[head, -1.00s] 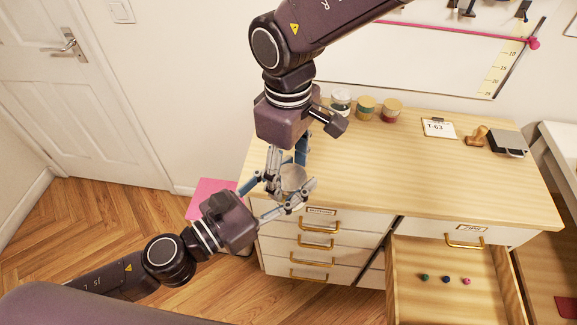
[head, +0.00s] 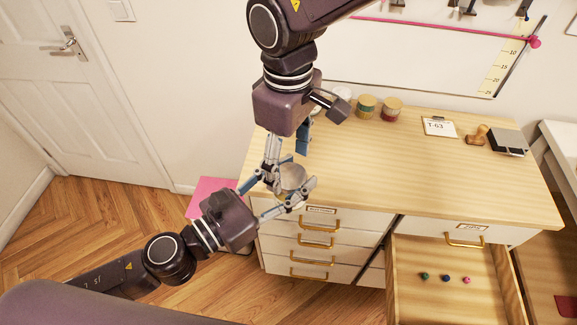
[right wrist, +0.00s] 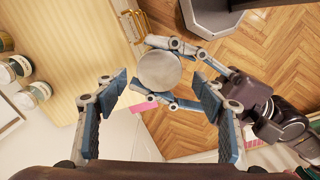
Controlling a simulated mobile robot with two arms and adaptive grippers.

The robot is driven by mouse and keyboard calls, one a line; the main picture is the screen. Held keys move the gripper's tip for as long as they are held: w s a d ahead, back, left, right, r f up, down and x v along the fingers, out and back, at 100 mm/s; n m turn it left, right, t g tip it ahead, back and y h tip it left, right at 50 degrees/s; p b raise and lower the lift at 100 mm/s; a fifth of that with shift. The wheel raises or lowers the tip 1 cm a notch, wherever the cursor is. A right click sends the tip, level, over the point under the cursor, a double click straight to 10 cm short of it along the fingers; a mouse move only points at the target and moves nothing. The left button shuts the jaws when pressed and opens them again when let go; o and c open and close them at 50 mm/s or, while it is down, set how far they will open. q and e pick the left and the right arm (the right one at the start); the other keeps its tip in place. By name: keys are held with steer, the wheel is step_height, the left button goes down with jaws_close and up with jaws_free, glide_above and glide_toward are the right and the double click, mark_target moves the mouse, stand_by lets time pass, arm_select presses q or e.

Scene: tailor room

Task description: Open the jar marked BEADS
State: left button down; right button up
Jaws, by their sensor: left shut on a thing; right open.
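A small jar (head: 293,177) with a round pale grey top is held in front of the dresser's left end. No label on it can be read. My left gripper (head: 284,201) is shut around its side. In the right wrist view the jar's round top (right wrist: 159,71) faces the camera, with the left gripper's fingers (right wrist: 177,75) on both sides. My right gripper (head: 276,166) is open above the jar; its blue-padded fingers (right wrist: 160,88) stand apart on either side of the top in the wrist view, seemingly without touching it.
Several jars stand at the back of the wooden dresser top (head: 400,165), including a green-banded one (head: 366,106) and a red-banded one (head: 391,110). A T-63 card (head: 438,126) and a stamp (head: 477,135) lie right. A drawer (head: 440,300) stands open. A pink object (head: 212,192) is left.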

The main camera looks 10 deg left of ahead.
step_height(320, 180, up, 2)
steer(key=shift+s+r, duration=0.1)
steer(key=shift+r, duration=0.1)
steer(key=shift+c, duration=0.3)
step_height(320, 180, up, 3)
steer(key=shift+d+r, duration=0.1)
step_height(320, 180, down, 8)
steer(key=shift+r, duration=0.1)
steer(key=shift+c, duration=0.4)
steer(key=c, duration=1)
steer(key=o, duration=1.1)
steer(key=shift+o, duration=0.2)
steer(key=shift+r, duration=2.3)
